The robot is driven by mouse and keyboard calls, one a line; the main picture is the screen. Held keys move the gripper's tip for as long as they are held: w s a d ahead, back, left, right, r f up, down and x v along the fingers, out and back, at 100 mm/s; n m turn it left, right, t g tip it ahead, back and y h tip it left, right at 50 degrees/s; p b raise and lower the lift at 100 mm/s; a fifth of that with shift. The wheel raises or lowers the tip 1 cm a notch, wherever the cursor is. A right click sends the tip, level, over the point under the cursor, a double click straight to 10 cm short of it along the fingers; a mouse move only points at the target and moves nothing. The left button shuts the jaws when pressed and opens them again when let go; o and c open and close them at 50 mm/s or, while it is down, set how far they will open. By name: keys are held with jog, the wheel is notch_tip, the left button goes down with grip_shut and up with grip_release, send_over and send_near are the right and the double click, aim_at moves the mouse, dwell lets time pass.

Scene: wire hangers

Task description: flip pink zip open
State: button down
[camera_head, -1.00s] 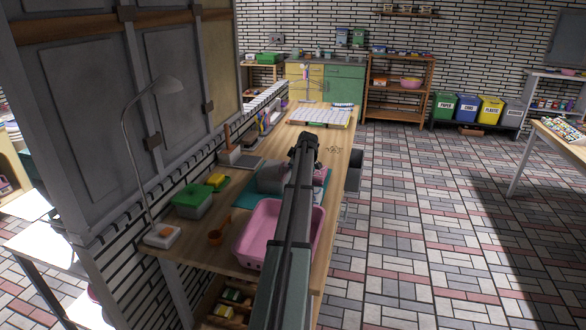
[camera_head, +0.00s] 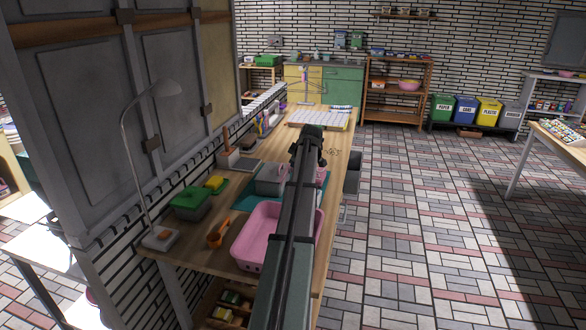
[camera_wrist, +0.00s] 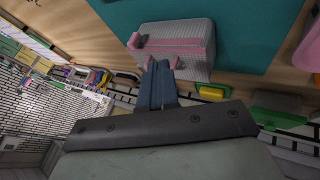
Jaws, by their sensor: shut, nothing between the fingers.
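A light grey ribbed case (camera_wrist: 190,62) with a pink strip (camera_wrist: 178,42) across it lies on a teal mat (camera_wrist: 235,25) in the wrist view. A pink tab (camera_wrist: 133,40) sticks out at the strip's left end. Small pink pieces show on both sides of my fingertips. My gripper (camera_wrist: 163,68) is shut and empty, with its tips at or very close to the case's near edge; I cannot tell whether they touch. In the head view the case (camera_head: 270,180) is partly hidden behind my arm, and my fingertips do not show clearly.
A pink tub (camera_head: 258,238) stands in front of the case. A green-lidded box (camera_head: 190,203), a yellow sponge (camera_head: 215,182) and an orange scoop (camera_head: 217,234) lie to the left. A desk lamp (camera_head: 160,238) stands at the table's left edge. A white calendar-like board (camera_head: 320,118) lies farther back.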

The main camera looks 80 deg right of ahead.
jog(key=shift+v, duration=0.75)
